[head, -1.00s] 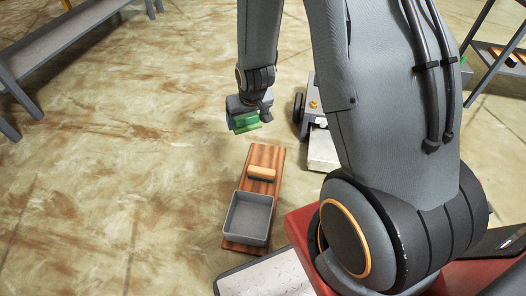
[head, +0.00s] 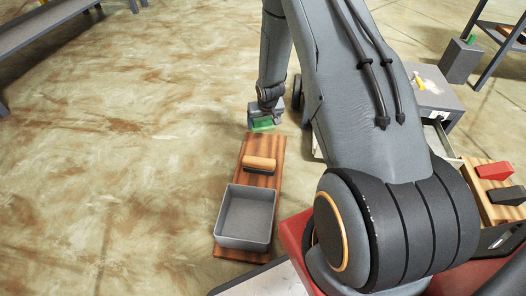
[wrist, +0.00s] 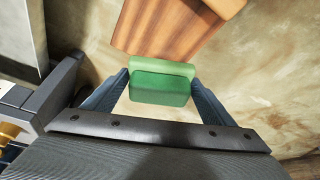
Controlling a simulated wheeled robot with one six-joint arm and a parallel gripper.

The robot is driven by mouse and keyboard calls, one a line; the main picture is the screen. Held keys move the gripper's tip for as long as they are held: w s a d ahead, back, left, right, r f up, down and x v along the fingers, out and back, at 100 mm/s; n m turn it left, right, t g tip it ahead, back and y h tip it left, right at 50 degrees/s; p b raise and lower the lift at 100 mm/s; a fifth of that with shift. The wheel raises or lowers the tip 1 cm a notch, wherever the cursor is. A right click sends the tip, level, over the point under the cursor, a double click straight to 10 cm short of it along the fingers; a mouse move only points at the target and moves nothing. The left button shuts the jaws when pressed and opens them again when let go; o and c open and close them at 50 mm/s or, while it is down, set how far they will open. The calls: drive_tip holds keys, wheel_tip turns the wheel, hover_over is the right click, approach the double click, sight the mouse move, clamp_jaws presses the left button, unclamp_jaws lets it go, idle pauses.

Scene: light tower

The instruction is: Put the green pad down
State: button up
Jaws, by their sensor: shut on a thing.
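The green pad (wrist: 161,86) is held between the two fingers of my gripper (wrist: 163,92) in the wrist view. The head view also shows the green pad (head: 263,126) under my gripper (head: 266,120), just beyond the far end of a striped wooden board (head: 248,146). The pad appears to be held above the floor; how high is hard to tell. In the wrist view the board (wrist: 165,32) lies past the pad.
On the board stand an orange-brown block with a dark base (head: 259,164) and an open grey tray (head: 246,241). A grey cabinet (head: 437,97) is at the right, near a wooden rack with red and black blocks (head: 493,171).

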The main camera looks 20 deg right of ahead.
drive_tip(key=shift+w+d+f+b, duration=0.2)
drive_tip(key=shift+d+f, duration=0.05)
drive_tip(key=shift+f, duration=0.3)
drive_tip(key=shift+w+d+f+b, duration=0.15)
drive_tip(key=shift+d+f+b, duration=0.1)
drive_tip(key=shift+f, duration=0.3)
wheel_tip(320, 180, down, 10)
drive_tip(key=b, duration=0.5)
drive_tip(key=shift+r, duration=0.1)
drive_tip(key=o, duration=1.1)
